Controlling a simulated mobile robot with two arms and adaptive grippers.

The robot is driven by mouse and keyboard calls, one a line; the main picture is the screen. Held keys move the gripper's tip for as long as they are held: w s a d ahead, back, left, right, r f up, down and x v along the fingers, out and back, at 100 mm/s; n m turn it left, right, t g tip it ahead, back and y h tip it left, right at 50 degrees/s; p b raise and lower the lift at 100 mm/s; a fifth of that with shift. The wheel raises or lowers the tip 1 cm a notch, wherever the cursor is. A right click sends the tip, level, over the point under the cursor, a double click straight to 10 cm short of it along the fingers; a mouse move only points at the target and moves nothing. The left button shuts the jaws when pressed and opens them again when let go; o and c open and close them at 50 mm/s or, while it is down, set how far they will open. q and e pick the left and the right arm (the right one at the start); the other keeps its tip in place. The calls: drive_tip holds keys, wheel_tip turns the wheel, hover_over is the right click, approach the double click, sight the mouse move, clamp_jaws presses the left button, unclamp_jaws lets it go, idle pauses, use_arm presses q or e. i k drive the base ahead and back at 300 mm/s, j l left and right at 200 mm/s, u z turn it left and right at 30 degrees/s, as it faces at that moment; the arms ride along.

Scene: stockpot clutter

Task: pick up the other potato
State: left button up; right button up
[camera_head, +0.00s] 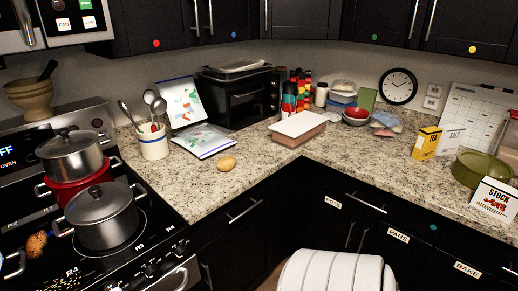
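A yellow-brown potato (227,163) lies on the speckled granite counter (195,192), left of the inner corner and near the front edge. Nothing touches it. A smaller orange-brown lump (36,244) sits at the left of the stovetop; I cannot tell for sure whether it is a potato. Neither my left nor my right gripper shows in the view.
Lidded pots stand on the stove (104,217) (72,157). A utensil crock (153,142), a clear bag (205,140) and a lidded pinkish container (298,129) stand around the potato. A green pot (478,170) and a STOCK card (494,199) are at the right.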

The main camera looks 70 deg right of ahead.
sight(226, 163)
drive_tip(key=z, duration=1.8)
drive_tip(key=i+l+u, duration=0.2)
drive_tip(key=u, duration=0.25)
drive_tip(key=i+l+u, duration=0.15)
drive_tip(key=l+u, duration=0.15)
drive_tip(key=u, duration=0.15)
